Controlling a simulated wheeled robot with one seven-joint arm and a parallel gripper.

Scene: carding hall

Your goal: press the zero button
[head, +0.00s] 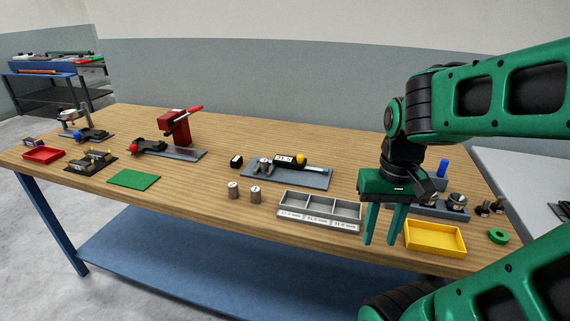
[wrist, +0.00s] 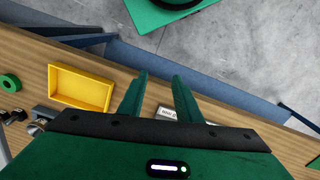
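My gripper (head: 383,238) points down over the front right part of the bench, between the grey three-compartment tray and the yellow tray. Its two green fingers are apart with nothing between them; they also show in the wrist view (wrist: 160,82). A black and yellow measuring device (head: 289,160) with a small light display lies on a grey plate (head: 315,181) near the middle of the bench, left of and behind my gripper. Buttons on it are too small to make out, so I cannot tell which is the zero button.
The grey tray (head: 318,221) has labels on its front. The yellow tray (head: 434,253), also in the wrist view (wrist: 65,100), is empty. Two metal cylinders (head: 233,190) and a small black block (head: 236,160) stand nearby. A red press (head: 175,128) and green mat (head: 134,179) are farther left.

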